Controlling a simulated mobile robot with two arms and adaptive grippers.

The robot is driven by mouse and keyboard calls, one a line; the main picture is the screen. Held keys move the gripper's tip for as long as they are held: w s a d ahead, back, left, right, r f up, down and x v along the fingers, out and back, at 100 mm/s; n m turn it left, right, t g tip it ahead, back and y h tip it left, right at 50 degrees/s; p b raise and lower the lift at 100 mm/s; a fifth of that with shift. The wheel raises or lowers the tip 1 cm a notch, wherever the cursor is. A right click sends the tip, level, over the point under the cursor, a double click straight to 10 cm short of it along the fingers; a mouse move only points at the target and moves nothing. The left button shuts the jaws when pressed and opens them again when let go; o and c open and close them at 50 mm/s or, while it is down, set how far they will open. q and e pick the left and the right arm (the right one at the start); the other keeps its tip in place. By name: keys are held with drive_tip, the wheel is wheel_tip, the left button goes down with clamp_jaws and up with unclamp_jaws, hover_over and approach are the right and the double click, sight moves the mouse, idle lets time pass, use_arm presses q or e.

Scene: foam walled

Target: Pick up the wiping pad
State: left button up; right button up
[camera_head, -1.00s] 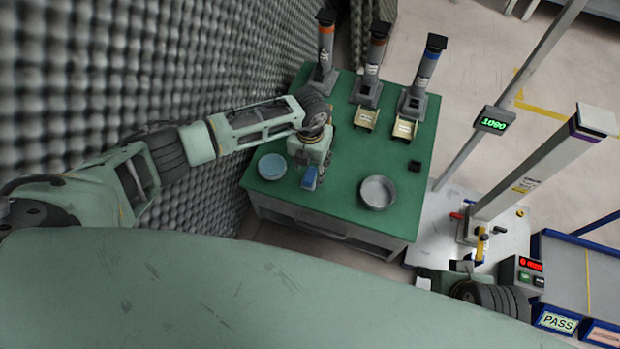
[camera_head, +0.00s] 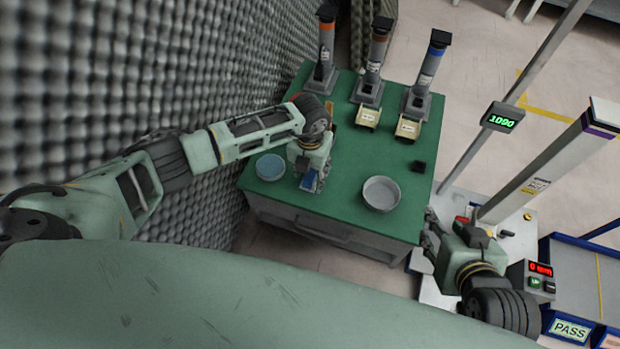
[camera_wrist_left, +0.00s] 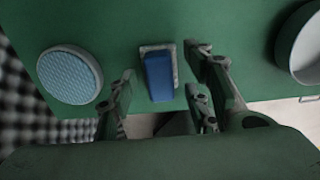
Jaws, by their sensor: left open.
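The wiping pad (camera_wrist_left: 158,75) is a blue block on a pale grey base, lying on the green table (camera_head: 340,200). It shows in the left wrist view between and just beyond the open fingers of my left gripper (camera_wrist_left: 163,100). In the head view the blue pad (camera_head: 309,180) is partly hidden by my left gripper (camera_head: 311,184), which points down over it. I see no contact between the fingers and the pad. My right gripper (camera_head: 431,238) is at the lower right, beside the table's right edge; its fingers are too small to read.
A round dish with a blue textured inside (camera_head: 270,167) lies left of the pad. An empty grey bowl (camera_head: 381,194) stands to the right. A dark foam wall (camera_head: 150,80) borders the left. A press (camera_head: 545,165) stands at right.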

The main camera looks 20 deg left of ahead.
sight(310, 174)
use_arm(q)
clamp_jaws()
idle(0.3)
drive_tip(key=shift+r, duration=0.1)
use_arm(e)
drive_tip(key=shift+s, duration=0.1)
use_arm(q)
drive_tip(key=shift+r+p, duration=0.95)
wheel_tip(310, 174, up, 3)
drive_tip(key=p, duration=0.3)
drive_tip(key=shift+r, duration=0.15)
use_arm(e)
drive_tip(key=s+d+f+g+h, duration=0.1)
drive_tip(key=s+d+g, duration=0.15)
drive_tip(key=s, duration=0.35)
drive_tip(key=s+d+f+g, duration=0.1)
drive_tip(key=s+g, duration=0.3)
drive_tip(key=s, duration=0.1)
use_arm(q)
drive_tip(key=s+d+r+p, duration=0.3)
drive_tip(key=d+r+p, duration=0.2)
drive_tip(key=d, duration=0.6)
drive_tip(key=shift+d+r, duration=0.15)
drive_tip(key=shift+r, duration=0.15)
use_arm(e)
wheel_tip(310, 174, down, 20)
drive_tip(key=s, duration=0.1)
